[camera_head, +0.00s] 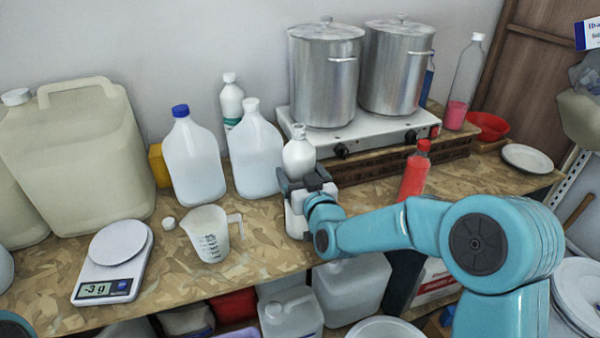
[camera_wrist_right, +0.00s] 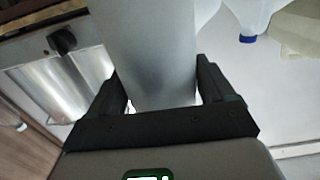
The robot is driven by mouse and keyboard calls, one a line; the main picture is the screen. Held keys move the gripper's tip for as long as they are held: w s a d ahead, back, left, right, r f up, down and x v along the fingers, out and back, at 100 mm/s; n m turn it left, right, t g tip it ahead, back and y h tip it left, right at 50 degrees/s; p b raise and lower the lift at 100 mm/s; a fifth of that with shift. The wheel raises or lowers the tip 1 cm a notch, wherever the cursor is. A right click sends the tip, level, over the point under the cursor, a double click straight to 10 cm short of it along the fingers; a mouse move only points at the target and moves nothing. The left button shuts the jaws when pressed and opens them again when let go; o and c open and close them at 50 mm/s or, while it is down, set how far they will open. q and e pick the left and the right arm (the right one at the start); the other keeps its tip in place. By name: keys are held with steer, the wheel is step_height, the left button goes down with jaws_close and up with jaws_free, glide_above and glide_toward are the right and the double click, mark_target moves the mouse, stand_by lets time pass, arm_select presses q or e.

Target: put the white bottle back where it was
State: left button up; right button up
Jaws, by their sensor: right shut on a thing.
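The white bottle (camera_head: 298,158) is upright near the front edge of the wooden bench. My right gripper (camera_head: 304,186) is shut around its middle, with its arm reaching in from the right. In the right wrist view the pale bottle (camera_wrist_right: 150,55) fills the space between the two dark fingers of my right gripper (camera_wrist_right: 160,88). I cannot tell whether the bottle's base touches the bench. My left gripper is not seen.
Left of the bottle are a measuring jug (camera_head: 207,234), a white-capped jug (camera_head: 255,150), a blue-capped jug (camera_head: 194,160) and a scale (camera_head: 115,262). Right of it are a red bottle (camera_head: 414,174) and a stove (camera_head: 350,138) with two pots. Bare bench lies right of the measuring jug.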

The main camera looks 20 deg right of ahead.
steer(key=shift+s+a+r, duration=0.1)
steer(key=shift+s+r, duration=0.05)
steer(key=shift+b, duration=0.3)
steer(key=o, duration=1)
steer(key=shift+f, duration=0.25)
steer(key=shift+r+p, duration=0.4)
steer(key=shift+p, duration=0.05)
steer(key=s+b, duration=0.4)
steer(key=s, duration=0.8)
steer(key=shift+d+f, duration=0.2)
